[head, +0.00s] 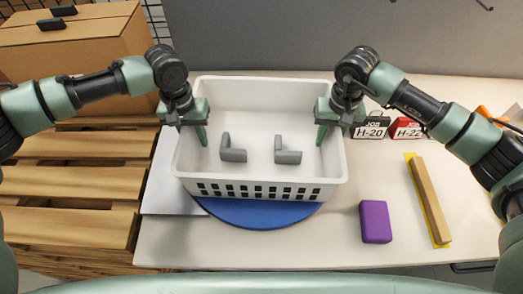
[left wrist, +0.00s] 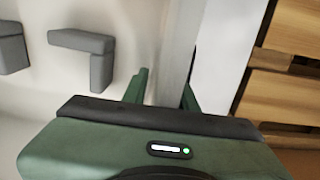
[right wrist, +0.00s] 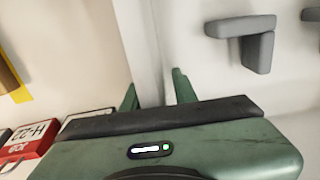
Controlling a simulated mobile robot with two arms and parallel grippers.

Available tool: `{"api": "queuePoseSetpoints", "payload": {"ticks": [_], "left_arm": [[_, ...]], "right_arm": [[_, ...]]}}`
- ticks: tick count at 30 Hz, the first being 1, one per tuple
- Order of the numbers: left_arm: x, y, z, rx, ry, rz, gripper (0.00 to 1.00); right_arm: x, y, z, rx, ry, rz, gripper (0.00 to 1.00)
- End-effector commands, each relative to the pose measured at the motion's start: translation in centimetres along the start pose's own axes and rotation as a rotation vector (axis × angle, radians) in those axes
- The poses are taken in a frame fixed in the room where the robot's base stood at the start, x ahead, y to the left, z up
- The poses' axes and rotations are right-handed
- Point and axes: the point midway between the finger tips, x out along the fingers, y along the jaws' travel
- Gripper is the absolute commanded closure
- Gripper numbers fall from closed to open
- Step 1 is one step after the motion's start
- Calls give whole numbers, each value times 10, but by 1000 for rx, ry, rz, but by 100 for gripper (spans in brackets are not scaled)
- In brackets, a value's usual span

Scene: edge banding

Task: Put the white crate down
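The white crate (head: 260,190) is in the middle of the head view, above the blue round disc (head: 262,215). I cannot tell whether it touches the disc. Two grey L-shaped pieces lie inside it, a left one (head: 232,153) and a right one (head: 287,157). My left gripper (head: 201,135) is shut on the crate's left wall, one finger inside and one outside. My right gripper (head: 322,133) is shut on the right wall the same way. Both wrist views show the wall between the fingers, at the left gripper (left wrist: 163,88) and the right gripper (right wrist: 156,90).
A purple block (head: 375,222) and a wooden bar on a yellow strip (head: 430,200) lie right of the crate. Black (head: 371,125) and red (head: 406,128) labelled bins stand behind. Pallets (head: 70,195) and a cardboard box (head: 80,50) are left. The table front is mostly clear.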

Motion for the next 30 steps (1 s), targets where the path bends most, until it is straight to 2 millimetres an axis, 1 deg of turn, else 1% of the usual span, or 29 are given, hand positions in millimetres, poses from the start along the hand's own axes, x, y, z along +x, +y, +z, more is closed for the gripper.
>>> {"api": "queuePoseSetpoints", "payload": {"ticks": [2, 5, 8, 15, 18, 21, 25, 28, 30], "left_arm": [[-4, 0, 0, 1, 1, 1, 72], [-15, 1, 0, 1, 2, 2, 72], [-34, 0, 0, 1, 3, 2, 72], [-85, 0, -1, -1, 4, 1, 72], [-101, 0, 0, -1, 2, 0, 72], [-112, 0, 0, -1, 2, -1, 72], [-119, 0, 0, -1, 1, 0, 72], [-121, 0, 0, -1, 0, 0, 72], [-120, 0, 0, -1, 0, 0, 72]], "right_arm": [[0, 0, 0, -1, 0, -1, 72], [0, -1, 0, -1, 0, -1, 72], [0, -1, 0, -1, 0, -1, 72], [0, -1, 0, -2, 0, -1, 72], [0, -1, 0, -2, 0, -1, 72], [0, -1, 0, -2, 0, -2, 72], [-3, -1, 0, -2, 1, -2, 72], [-14, -1, 0, -2, 2, -3, 72], [-26, -1, -1, -1, 4, -2, 72]]}}
